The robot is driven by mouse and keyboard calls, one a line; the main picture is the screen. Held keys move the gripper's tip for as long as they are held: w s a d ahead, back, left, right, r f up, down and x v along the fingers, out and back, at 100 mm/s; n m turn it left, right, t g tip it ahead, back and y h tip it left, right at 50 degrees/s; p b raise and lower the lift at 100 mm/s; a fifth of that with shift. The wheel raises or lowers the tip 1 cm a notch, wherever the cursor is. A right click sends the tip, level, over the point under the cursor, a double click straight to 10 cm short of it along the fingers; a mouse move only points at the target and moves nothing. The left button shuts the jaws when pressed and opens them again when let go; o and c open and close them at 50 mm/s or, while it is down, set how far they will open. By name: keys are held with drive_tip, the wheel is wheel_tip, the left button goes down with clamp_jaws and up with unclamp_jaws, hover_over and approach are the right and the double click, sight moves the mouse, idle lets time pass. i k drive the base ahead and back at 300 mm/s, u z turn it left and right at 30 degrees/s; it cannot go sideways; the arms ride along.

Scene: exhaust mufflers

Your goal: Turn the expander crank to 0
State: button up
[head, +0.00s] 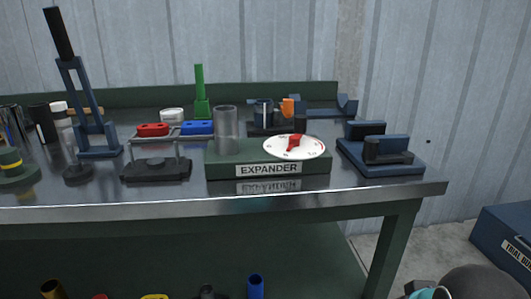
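The expander (220,166) is a dark green block near the front edge of the workbench, with a white label plate reading EXPANDER on its front. On its right top lies a round white dial (310,150) with small dark marks around its rim, too small to read. A red crank (294,142) sits on the dial, its raised end toward the upper right; which mark it points at I cannot tell. A grey, see-through-looking cylinder (227,130) stands upright on the block's left. My gripper is not in view; only part of my arm shows at the bottom right.
A blue clamp-like fixture (382,164) stands close to the right of the expander. A stand with red and blue handles (155,170) is at its left, and a tall blue lever press (100,145) farther left. The bench's front strip (300,192) is clear.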

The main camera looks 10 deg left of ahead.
sight(300, 121)
drive_tip(key=z, duration=1.75)
drive_tip(key=k, duration=0.9)
drive_tip(key=u, duration=1.65)
drive_tip(key=i, duration=0.5)
drive_tip(key=u, duration=0.05)
